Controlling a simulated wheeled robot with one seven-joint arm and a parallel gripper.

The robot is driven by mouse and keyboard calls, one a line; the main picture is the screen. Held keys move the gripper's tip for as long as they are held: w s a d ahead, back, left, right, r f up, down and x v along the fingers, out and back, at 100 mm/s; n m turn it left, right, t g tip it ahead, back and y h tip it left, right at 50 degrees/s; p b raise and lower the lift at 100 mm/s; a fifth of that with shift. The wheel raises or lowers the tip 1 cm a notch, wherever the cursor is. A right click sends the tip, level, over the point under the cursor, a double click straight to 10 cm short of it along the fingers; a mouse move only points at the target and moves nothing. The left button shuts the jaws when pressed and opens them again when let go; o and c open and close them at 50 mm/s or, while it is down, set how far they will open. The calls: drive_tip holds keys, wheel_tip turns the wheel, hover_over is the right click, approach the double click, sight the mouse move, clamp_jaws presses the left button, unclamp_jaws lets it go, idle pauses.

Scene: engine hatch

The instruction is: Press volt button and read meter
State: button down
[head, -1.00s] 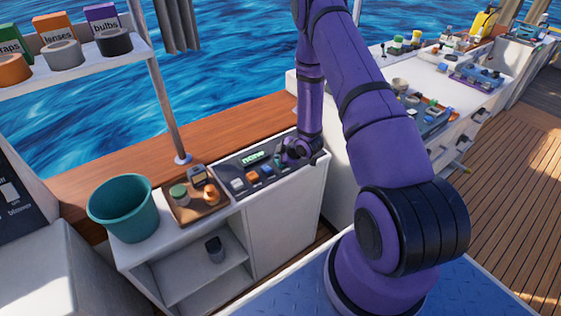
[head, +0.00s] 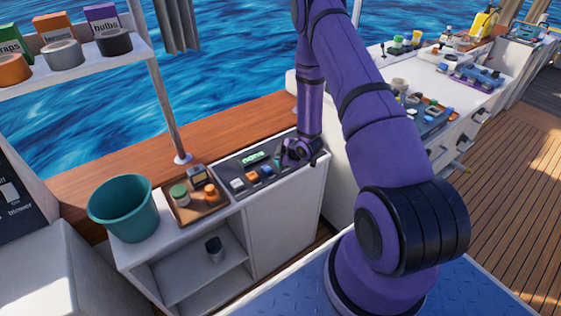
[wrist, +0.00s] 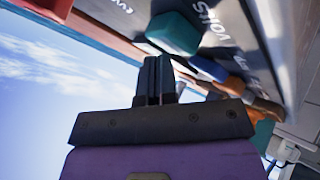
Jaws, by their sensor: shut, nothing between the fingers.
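The control panel (head: 232,162) has a small display (head: 254,158) with green letters that seem to read "none". A row of buttons runs below it: a white one (head: 237,183), an orange one (head: 252,177) and a blue one (head: 267,171). My gripper (head: 284,158) is over the right end of this row and covers part of it. In the wrist view the shut, empty fingertips (wrist: 158,62) are close to a teal button (wrist: 172,34) beside the word "VOLTS". I cannot tell whether they touch it.
A brown tray (head: 183,217) with small items and a teal bucket (head: 122,208) stand left of the panel. A post (head: 167,110) rises behind them. A bench with tools (head: 430,85) is at the right.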

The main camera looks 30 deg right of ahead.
drive_tip(key=shift+f, duration=0.55)
idle(0.4)
drive_tip(key=shift+r, duration=1.3)
drive_tip(key=shift+r, duration=2.5)
